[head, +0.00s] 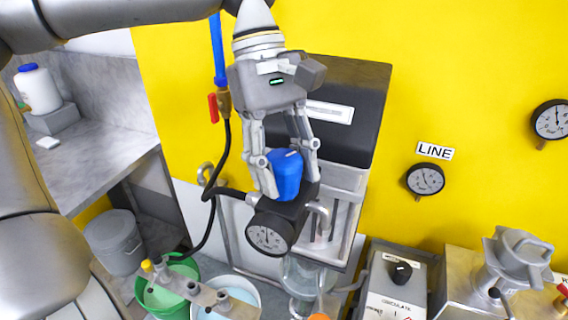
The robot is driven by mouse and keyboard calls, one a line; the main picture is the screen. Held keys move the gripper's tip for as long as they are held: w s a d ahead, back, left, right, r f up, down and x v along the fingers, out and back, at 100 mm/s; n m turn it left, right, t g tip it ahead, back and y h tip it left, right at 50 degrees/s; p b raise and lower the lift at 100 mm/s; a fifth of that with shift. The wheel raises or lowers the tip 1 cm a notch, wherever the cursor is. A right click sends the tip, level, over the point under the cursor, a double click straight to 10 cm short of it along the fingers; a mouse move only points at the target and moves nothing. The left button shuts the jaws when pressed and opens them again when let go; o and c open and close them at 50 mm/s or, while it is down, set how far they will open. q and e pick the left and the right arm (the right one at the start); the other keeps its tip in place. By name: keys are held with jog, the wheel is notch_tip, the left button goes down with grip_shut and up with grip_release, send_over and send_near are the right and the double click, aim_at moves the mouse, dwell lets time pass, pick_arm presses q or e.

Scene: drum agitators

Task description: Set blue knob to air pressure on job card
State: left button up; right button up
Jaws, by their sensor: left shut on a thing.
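The blue knob (285,178) sits on top of a black regulator body in the middle of the head view. A round pressure gauge (270,236) with a pale dial faces out from the front of the regulator; its reading is too small to tell. My left gripper (284,182) reaches down from above, its fingers on both sides of the blue knob, shut on it. A white label (330,112) is on the black panel behind; its text is not readable. I cannot make out a job card. My right gripper is not in view.
A black hose (217,170) runs from a red-handled valve (213,106) to the regulator. A LINE gauge (425,179) is on the yellow wall. A control box with a black knob (401,272) stands lower right. Green (168,290) and white buckets sit below.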

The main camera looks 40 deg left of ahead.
pick_arm(q)
jog(key=o, duration=1.1)
jog(key=shift+c, duration=0.2)
jog(key=v, duration=1.2)
